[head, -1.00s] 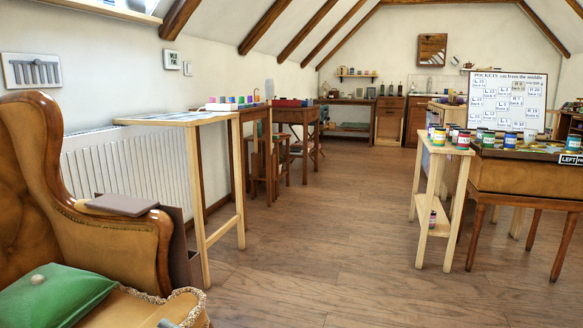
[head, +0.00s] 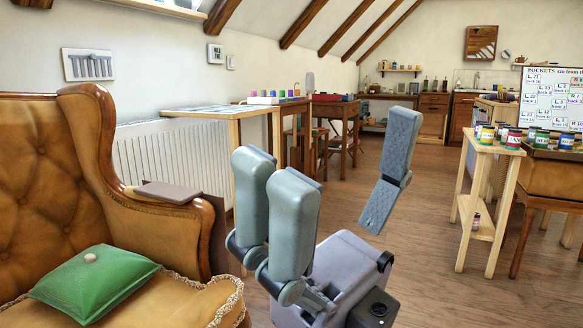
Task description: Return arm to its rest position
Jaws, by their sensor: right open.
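My right gripper (head: 338,150) stands in the lower middle of the head view, fingers pointing up. Two thick grey fingers are on its left side and one bent finger is on its right, with a wide empty gap between them. It is open and holds nothing. It is in front of the wooden floor, just right of the armchair in the picture. My left gripper is not in view.
A tan leather armchair (head: 48,180) with a green cushion (head: 95,283) fills the left. A narrow wooden table (head: 185,112) stands by the radiator. A small wooden stand (head: 467,185) with paint jars is at the right. Open floor (head: 415,230) lies between.

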